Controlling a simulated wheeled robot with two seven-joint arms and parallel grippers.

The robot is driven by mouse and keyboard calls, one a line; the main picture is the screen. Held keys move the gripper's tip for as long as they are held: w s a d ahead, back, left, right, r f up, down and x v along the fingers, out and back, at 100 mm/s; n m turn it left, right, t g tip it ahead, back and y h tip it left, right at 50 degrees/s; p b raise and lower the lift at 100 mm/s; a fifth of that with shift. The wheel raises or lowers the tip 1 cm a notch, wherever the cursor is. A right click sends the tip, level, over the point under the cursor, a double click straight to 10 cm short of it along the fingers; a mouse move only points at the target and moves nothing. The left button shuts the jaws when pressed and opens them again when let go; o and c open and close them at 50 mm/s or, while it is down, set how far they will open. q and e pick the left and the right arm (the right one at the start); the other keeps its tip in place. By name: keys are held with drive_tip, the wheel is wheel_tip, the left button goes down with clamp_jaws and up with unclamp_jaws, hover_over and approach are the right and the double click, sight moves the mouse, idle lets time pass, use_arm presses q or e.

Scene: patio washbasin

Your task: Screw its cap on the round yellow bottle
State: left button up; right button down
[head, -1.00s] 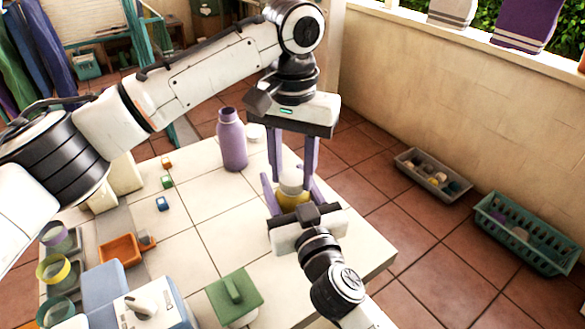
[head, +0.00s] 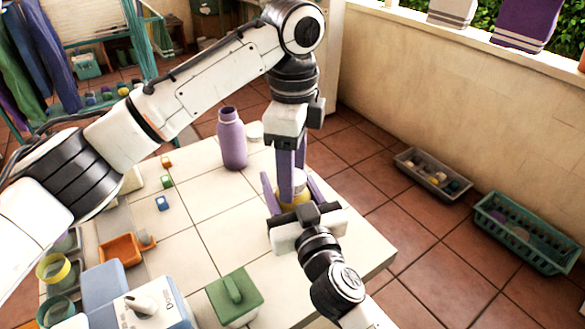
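The round yellow bottle (head: 299,197) stands upright near the table's right edge, partly hidden by fingers. A whitish cap (head: 299,178) sits at its top; I cannot tell how far it is seated. My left gripper (head: 290,185) points straight down from above, its purple fingers closed about the cap, one finger in front of it. My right gripper (head: 293,193) reaches in from the front, low, with a purple finger on each side of the bottle's body, shut on it.
A green lidded block (head: 232,296) is at the front. An orange tray (head: 120,249) and small coloured pieces lie left. The tiled table's middle is clear.

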sight(292, 209)
use_arm(q)
wheel_tip(292, 209, up, 12)
idle(0.7)
use_arm(e)
drive_tip(key=c, duration=0.7)
unclamp_jaws()
use_arm(q)
drive_tip(key=shift+r+p, duration=0.55)
drive_tip(key=shift+r, duration=0.05)
use_arm(e)
drive_tip(key=v, duration=1)
drive_tip(key=shift+s, duration=0.15)
